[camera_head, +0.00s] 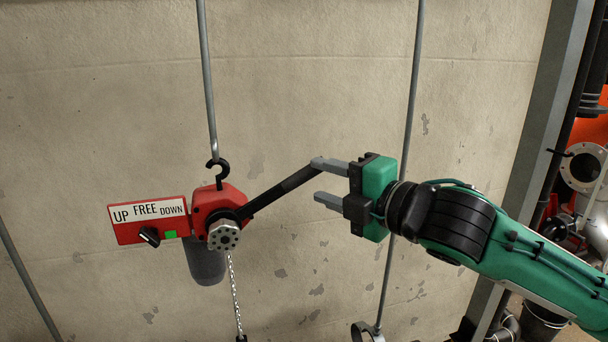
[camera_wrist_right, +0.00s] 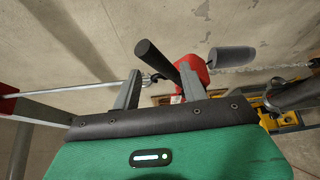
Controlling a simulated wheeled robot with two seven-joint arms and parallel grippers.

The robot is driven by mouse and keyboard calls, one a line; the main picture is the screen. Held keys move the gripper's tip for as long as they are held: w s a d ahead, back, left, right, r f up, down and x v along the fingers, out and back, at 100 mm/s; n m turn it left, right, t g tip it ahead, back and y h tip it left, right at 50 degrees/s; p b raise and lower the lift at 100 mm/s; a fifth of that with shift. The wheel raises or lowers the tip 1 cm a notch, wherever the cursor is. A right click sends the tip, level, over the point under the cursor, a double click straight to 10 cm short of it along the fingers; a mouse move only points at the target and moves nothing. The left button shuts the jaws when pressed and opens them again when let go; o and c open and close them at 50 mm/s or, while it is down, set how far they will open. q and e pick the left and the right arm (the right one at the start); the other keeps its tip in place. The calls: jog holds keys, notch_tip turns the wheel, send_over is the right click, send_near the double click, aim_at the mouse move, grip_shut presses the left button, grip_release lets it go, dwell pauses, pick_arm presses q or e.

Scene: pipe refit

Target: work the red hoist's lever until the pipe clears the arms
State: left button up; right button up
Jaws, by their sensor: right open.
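The red hoist (camera_head: 217,203) hangs from a black hook on a grey rod. Its black lever (camera_head: 283,190) slants up to the right. A sign reading UP, FREE, DOWN (camera_head: 148,211) is on its left, with a black knob (camera_head: 150,237) and a green square below. I cannot tell the knob's setting. My right gripper (camera_head: 321,181) is open at the lever's far end, the upper finger by the tip. In the wrist view the lever (camera_wrist_right: 157,62) shows between the gripper's fingers (camera_wrist_right: 158,88), not clamped. My left gripper is out of view. I cannot identify the pipe for certain.
A chain (camera_head: 234,290) hangs below the hoist. Grey rods (camera_head: 413,75) run down in front of the concrete wall. A steel post (camera_head: 550,110) and flanged pipework (camera_head: 585,168) stand at the right. Yellow metalwork (camera_wrist_right: 285,118) shows in the wrist view.

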aim_at(304, 182)
jog(key=x, duration=0.5)
jog(key=shift+w+a+f, duration=0.1)
jog(key=shift+w+f, duration=0.05)
jog(key=shift+f, duration=0.1)
jog(key=a+f+m+t+b, duration=0.2)
jog(key=f+m+b, duration=0.2)
jog(key=f+b, duration=0.5)
jog(key=s+a+f+m+t+y+b, duration=0.1)
jog(key=f+m+b, duration=0.3)
jog(key=f+b, duration=0.5)
jog(key=shift+s+a+f+t+y, duration=0.3)
jog(key=shift+a+f+t, duration=0.2)
jog(key=shift+a+f, duration=0.15)
